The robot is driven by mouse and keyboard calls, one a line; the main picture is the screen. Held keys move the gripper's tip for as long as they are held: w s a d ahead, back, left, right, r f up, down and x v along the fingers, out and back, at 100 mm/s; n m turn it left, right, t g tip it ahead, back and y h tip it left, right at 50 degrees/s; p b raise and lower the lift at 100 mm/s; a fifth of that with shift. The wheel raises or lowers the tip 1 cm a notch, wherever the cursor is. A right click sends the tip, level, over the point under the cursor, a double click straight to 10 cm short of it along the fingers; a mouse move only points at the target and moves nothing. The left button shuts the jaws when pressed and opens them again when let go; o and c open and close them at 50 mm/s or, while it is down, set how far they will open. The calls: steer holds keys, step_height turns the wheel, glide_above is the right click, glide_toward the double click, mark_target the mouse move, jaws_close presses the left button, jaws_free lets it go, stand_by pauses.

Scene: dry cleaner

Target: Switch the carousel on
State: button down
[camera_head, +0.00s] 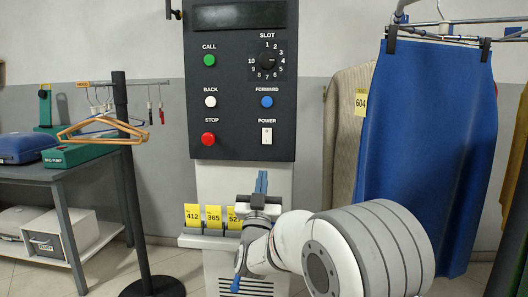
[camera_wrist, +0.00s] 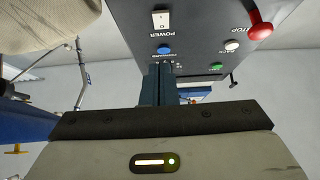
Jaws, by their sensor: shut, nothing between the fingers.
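The dark carousel control panel (camera_head: 221,110) stands upright in the head view. Its white POWER rocker switch (camera_head: 266,136) is at the lower right, under the blue FORWARD button (camera_head: 267,102). In the wrist view the panel is upside down, with the POWER switch (camera_wrist: 161,21) near the top and the FORWARD button (camera_wrist: 164,49) below it. My gripper (camera_head: 262,178) is shut and empty, its blue fingers pointing up just below the panel's lower edge. In the wrist view the fingers (camera_wrist: 162,72) look apart from the switch. Which way the rocker is tipped I cannot tell.
A red STOP button (camera_head: 208,139), white BACK button (camera_head: 210,101), green CALL button (camera_head: 209,60) and SLOT dial (camera_head: 268,62) share the panel. The display (camera_head: 238,15) is dark. Yellow number tags (camera_head: 213,216) stand on a ledge beside my gripper. A blue garment (camera_head: 432,140) hangs at right.

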steer(key=shift+a, duration=0.15)
glide_toward(266, 138)
step_height(266, 138, up, 4)
steer(key=shift+w+f+b, duration=0.15)
steer(key=shift+w+b, duration=0.3)
steer(key=shift+w, duration=0.7)
steer(key=shift+w+f+b, duration=0.1)
steer(key=shift+w+b, duration=0.3)
steer(key=shift+w, duration=0.7)
